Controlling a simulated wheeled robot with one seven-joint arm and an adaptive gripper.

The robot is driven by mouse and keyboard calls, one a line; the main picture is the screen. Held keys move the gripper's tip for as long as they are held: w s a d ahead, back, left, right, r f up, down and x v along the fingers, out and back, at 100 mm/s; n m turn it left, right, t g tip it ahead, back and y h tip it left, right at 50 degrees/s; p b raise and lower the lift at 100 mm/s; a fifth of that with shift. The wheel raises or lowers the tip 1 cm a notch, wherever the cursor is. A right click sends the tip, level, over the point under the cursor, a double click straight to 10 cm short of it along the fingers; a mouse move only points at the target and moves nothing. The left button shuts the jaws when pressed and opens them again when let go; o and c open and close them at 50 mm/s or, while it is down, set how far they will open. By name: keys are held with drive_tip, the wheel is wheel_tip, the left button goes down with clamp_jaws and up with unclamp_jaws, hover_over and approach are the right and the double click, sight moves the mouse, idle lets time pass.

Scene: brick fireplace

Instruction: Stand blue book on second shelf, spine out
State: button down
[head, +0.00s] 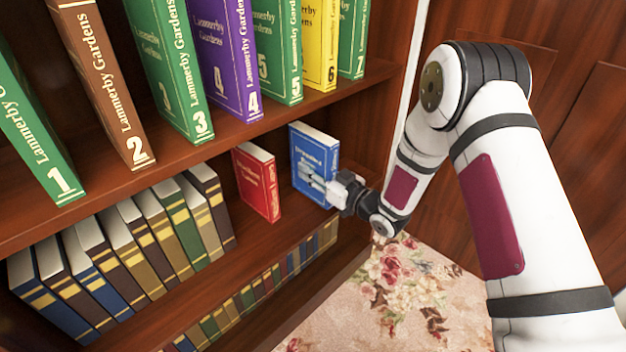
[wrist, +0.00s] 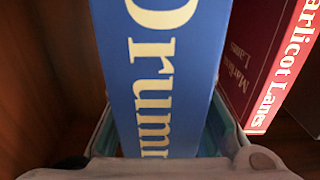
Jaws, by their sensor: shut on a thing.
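The blue book (head: 315,148) stands upright on the middle shelf (head: 258,238), near its right end, to the right of a red book (head: 258,180). My gripper (head: 318,186) is shut on the blue book, with a finger on each side of it. In the wrist view the blue book's lettered spine (wrist: 165,75) faces the camera between the fingers. The red book's spine (wrist: 283,75) is close by on the right, with a gap between the two. I cannot tell whether the blue book's bottom rests fully on the shelf.
A row of brown, green and blue books (head: 130,245) fills the left of the same shelf. Large numbered volumes (head: 180,65) stand on the shelf above, and another row (head: 260,290) below. The cabinet's side wall (head: 365,125) is right of the blue book. A floral carpet (head: 400,290) covers the floor.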

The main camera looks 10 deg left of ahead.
drive_tip(key=shift+f+b, duration=0.4)
drive_tip(key=shift+f, duration=0.6)
drive_tip(key=shift+f, duration=0.1)
drive_tip(key=c, duration=1.3)
unclamp_jaws()
drive_tip(key=shift+f, duration=0.1)
drive_tip(key=shift+s+d, duration=0.2)
drive_tip(key=shift+d, duration=0.1)
drive_tip(key=p+v, duration=0.4)
drive_tip(key=v, duration=0.7)
drive_tip(key=shift+s, duration=0.2)
drive_tip(key=shift+d, duration=0.1)
